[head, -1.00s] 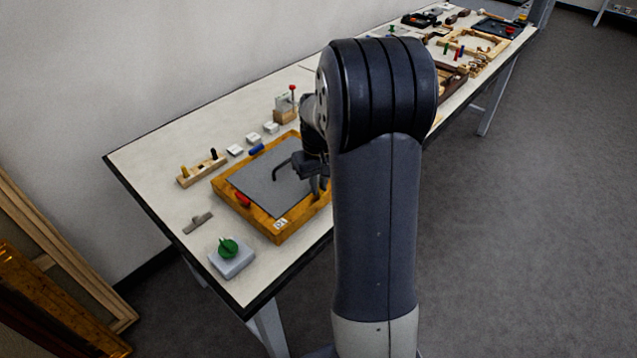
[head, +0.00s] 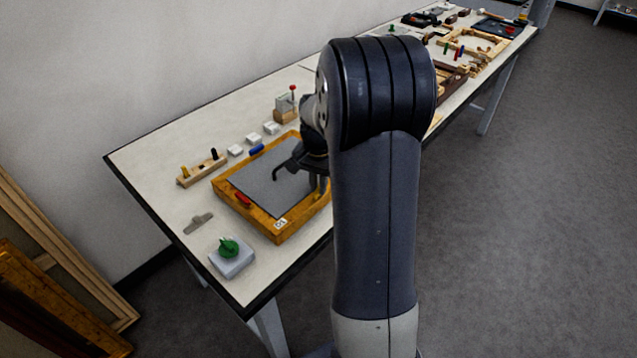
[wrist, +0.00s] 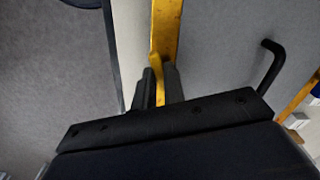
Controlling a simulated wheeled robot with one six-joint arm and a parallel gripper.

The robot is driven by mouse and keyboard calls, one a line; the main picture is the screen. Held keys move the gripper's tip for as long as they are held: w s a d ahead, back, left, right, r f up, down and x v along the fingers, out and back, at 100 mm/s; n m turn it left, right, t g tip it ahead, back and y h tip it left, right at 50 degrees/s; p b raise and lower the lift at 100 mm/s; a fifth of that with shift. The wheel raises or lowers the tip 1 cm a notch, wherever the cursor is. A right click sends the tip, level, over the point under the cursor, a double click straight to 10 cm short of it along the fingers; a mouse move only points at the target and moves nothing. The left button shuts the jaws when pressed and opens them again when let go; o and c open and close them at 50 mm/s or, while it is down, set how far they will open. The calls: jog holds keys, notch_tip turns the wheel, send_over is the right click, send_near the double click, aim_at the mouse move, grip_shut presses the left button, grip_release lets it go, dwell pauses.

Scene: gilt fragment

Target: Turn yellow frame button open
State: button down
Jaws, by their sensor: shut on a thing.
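The gold-brown picture frame (head: 255,218) lies flat on the table around a grey panel (head: 265,187). A red button (head: 243,199) sits on its near-left side and a blue button (head: 256,149) on its far side. In the wrist view the yellow button (wrist: 157,66) is at the frame's edge strip (wrist: 167,28), between the two dark fingers. My gripper (wrist: 158,86) is shut on it. In the head view my gripper (head: 319,186) is over the frame's right part, where my arm hides the yellow button.
A grey block with a green knob (head: 229,248) stands near the table's front-left corner. A wooden peg holder (head: 202,170), white blocks (head: 253,138) and a grey metal piece (head: 198,223) lie around the frame. More parts lie at the far end. The table edge is close to my gripper.

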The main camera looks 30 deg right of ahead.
aim_at(318, 188)
jog(key=shift+m, duration=1.9)
jog(key=c, duration=1.5)
grip_release()
notch_tip(318, 188, up, 11)
jog(key=shift+f, duration=0.1)
notch_tip(318, 188, down, 11)
jog(key=shift+r, duration=0.1)
